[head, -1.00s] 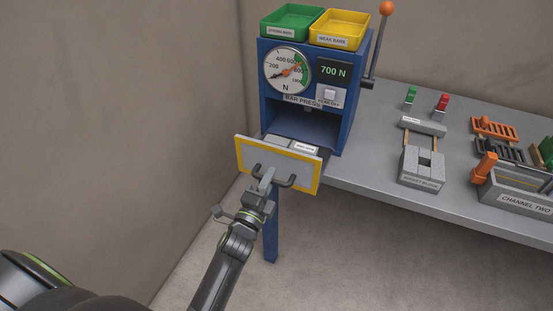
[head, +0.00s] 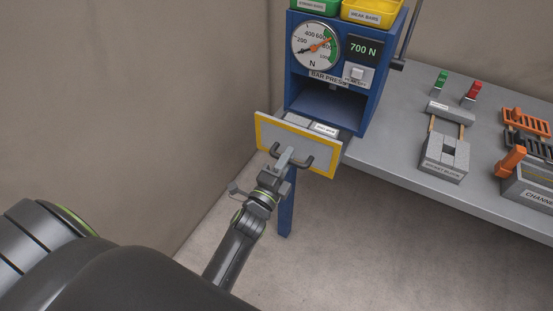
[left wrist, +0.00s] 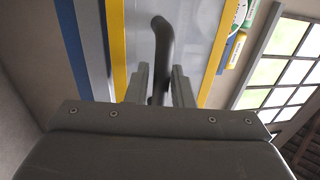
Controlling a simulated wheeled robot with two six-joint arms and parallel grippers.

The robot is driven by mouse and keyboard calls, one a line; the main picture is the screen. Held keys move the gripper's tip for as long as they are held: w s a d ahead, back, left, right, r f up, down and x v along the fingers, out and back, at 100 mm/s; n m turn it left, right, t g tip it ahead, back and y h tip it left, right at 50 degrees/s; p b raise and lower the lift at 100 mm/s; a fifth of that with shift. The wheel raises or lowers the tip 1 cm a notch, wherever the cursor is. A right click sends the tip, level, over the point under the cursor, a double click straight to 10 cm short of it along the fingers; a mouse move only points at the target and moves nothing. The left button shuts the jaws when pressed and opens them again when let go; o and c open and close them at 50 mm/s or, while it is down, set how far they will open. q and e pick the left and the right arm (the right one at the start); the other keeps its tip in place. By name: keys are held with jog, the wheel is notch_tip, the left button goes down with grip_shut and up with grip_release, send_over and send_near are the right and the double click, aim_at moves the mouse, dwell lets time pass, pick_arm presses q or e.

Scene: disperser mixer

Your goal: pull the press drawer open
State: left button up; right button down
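The blue bar press (head: 375,108) stands at the table's left end, with a round gauge (head: 316,46) and a display reading 700 N. Its press drawer (head: 268,133), a grey front panel with a yellow border, stands out from the press below the opening. Part of the drawer's inside with a white label shows behind the panel. My left gripper (head: 286,158) is at the dark drawer handle (head: 306,163). In the left wrist view the handle (left wrist: 162,45) runs between the two fingers (left wrist: 160,85), which are closed about it. My right gripper is not in view.
The grey table (head: 400,163) extends right, with a grey block fixture (head: 444,158), green (head: 440,80) and red (head: 472,92) pieces and orange racks (head: 525,122). A wall is close on the left. The floor in front of the drawer is clear.

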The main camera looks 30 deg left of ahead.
pick_arm(q)
jog(key=s+f+b, duration=0.2)
jog(key=s+f, duration=0.1)
jog(key=s, duration=1.4)
jog(key=shift+a, duration=0.3)
jog(key=shift+f, duration=0.1)
jog(key=s+a+f+n+g, duration=0.1)
jog(key=s+f+n+g, duration=0.15)
jog(key=f, duration=0.75)
jog(key=s+a+f+n+g+y, duration=0.15)
jog(key=f+n+g, duration=0.25)
jog(key=f, duration=0.7)
jog(key=s+a+f+n+g, duration=0.1)
jog(key=s+f+n+g, duration=0.2)
jog(key=f, duration=0.7)
jog(key=s+a+f+n+g, duration=0.2)
jog(key=s+f+n+g, duration=0.2)
jog(key=s+f, duration=0.4)
jog(key=s+a+f+n+g, duration=0.3)
jog(key=s+f+n+g, duration=0.2)
jog(key=s+f, duration=0.3)
jog(key=s, duration=0.4)
jog(key=shift+s+f, duration=0.15)
jog(key=shift+s, duration=0.15)
